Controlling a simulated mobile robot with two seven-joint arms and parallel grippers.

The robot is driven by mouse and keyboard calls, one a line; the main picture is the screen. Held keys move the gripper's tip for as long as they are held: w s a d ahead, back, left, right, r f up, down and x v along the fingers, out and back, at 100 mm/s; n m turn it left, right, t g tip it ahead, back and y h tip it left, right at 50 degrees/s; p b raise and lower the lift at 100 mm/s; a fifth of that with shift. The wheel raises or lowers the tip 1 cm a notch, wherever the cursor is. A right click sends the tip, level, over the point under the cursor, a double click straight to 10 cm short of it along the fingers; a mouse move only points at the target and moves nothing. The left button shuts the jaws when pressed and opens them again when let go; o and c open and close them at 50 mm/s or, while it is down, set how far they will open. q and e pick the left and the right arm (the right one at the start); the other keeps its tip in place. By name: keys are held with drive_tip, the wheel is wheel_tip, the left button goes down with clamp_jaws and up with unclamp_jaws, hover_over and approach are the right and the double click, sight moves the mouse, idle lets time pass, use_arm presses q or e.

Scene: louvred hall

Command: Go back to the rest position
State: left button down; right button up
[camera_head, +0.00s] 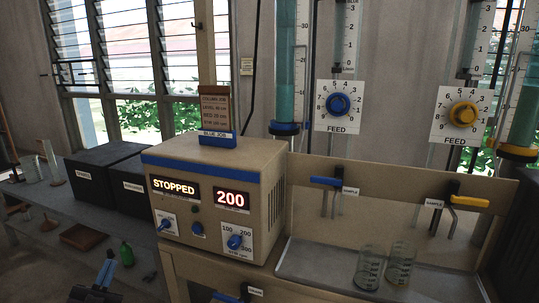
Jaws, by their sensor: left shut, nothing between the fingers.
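My left gripper (106,271) shows at the bottom left, low in front of the dark side bench. Its fingers are shut and hold nothing. It is apart from the beige control box (215,165), which stands to its right. The box's displays read STOPPED and 200, and it has several blue knobs on its front. My right gripper is out of view.
A bench (30,205) at left bears black boxes (95,175), a green bottle (127,254) and a brown tray (83,237). Two glass beakers (369,268) stand in a tray at right, below the blue tap (325,181) and yellow tap (470,201). Tall columns rise behind.

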use_arm(q)
drive_tip(key=s+f+n+g+y, duration=0.15)
drive_tip(key=s+f+g, duration=0.45)
drive_tip(key=s+f, duration=0.6)
drive_tip(key=s+f+g+y, duration=0.2)
drive_tip(key=s+f+g, duration=0.55)
drive_tip(key=s, duration=0.75)
drive_tip(key=s+f+n+g+y, duration=0.1)
drive_tip(key=s+f+g, duration=0.15)
drive_tip(key=s, duration=0.85)
drive_tip(key=shift+w+d+n+y, duration=0.5)
drive_tip(key=shift+d+n+y, duration=0.15)
drive_tip(key=shift+d+n, duration=2.3)
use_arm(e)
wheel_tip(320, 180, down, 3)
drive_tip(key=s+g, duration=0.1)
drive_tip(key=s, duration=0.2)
use_arm(q)
wheel_tip(320, 180, up, 10)
drive_tip(key=t+p, duration=0.2)
drive_tip(key=p, duration=1)
drive_tip(key=shift+w+d+n+p, duration=0.15)
drive_tip(key=shift+w+n+p, duration=0.05)
drive_tip(key=shift+n+p, duration=0.15)
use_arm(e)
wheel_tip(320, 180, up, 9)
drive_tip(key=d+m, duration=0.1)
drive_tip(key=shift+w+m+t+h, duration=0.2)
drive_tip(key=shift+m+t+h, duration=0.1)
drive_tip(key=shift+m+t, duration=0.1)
